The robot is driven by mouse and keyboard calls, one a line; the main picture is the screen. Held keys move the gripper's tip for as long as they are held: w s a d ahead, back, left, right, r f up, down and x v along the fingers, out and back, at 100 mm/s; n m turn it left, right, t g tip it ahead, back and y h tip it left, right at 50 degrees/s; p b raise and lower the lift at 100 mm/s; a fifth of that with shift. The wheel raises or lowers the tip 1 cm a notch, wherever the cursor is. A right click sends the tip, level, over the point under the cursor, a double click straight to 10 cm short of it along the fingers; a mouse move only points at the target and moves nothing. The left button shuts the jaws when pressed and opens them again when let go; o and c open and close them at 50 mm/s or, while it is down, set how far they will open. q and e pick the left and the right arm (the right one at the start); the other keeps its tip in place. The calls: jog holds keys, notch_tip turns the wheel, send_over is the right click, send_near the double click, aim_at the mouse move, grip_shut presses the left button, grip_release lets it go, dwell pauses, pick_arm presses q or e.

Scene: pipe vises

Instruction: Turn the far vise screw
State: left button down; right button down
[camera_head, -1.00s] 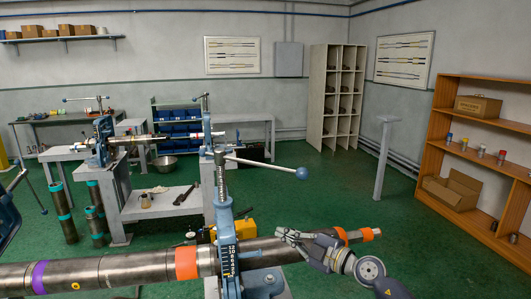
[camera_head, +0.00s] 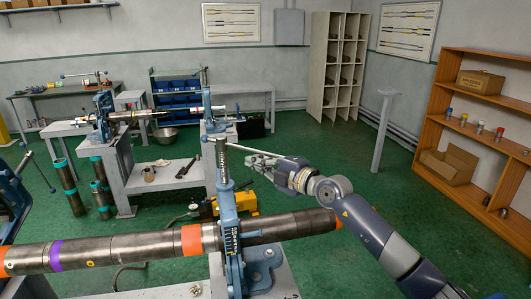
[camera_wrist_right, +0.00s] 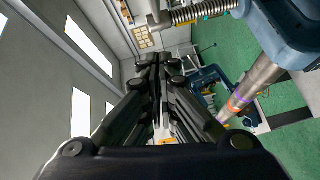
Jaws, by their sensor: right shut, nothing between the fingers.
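A blue vise (camera_head: 229,225) stands mid-view, clamped around a long steel pipe (camera_head: 120,247) with orange and purple bands. Its upright screw (camera_head: 222,165) carries a grey bar handle (camera_head: 212,139) across the top. My right gripper (camera_head: 250,160) is shut and empty, just right of the screw at about the bar's height. I cannot tell if it touches the bar. In the right wrist view the fingers (camera_wrist_right: 158,65) are together, with the threaded screw (camera_wrist_right: 200,12) beyond them. My left gripper is not in view.
Another blue vise (camera_head: 12,200) is at the left edge, near the pipe. A grey bench (camera_head: 122,175) with more vises stands behind. A yellow tool (camera_head: 243,202) lies behind the pipe. A grey post (camera_head: 382,145) and orange shelves (camera_head: 440,120) are right, with open green floor between.

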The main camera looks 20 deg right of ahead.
jog(key=w+d, duration=0.2)
jog(key=d, duration=0.1)
jog(key=shift+w+d+f, duration=0.1)
jog(key=shift+d+f, duration=0.05)
jog(key=shift+f, duration=0.25)
jog(key=shift+b, duration=0.3)
